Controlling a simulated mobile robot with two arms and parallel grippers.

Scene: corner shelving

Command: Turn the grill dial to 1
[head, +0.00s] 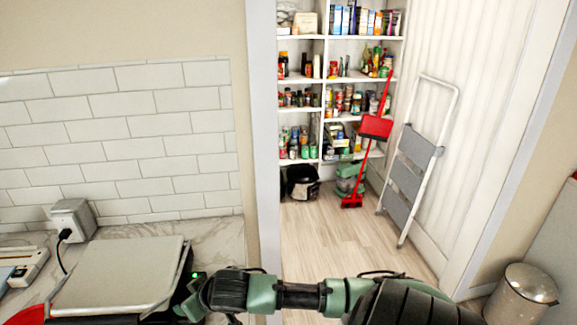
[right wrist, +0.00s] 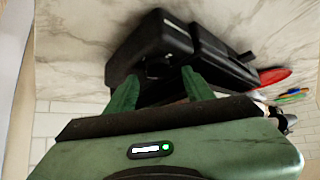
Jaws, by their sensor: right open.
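The grill (head: 115,275) with a flat silver lid stands on the counter at the lower left of the head view. Its black side also shows in the right wrist view (right wrist: 205,45). My right arm crosses from the right, and my right gripper (head: 187,308) is at the grill's right side, partly hidden by its own wrist. In the right wrist view my right gripper (right wrist: 158,78) is open, its two green fingers apart, with the tips close to the dark grill body. I cannot clearly make out the dial or its setting. My left gripper is not in view.
A wall socket with a plugged cord (head: 68,222) is behind the grill. A red object (head: 28,315) lies at the lower left. A marble counter (head: 225,240) ends beside a doorway to pantry shelves (head: 335,88). A stepladder (head: 412,160) and a metal bin (head: 525,290) stand right.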

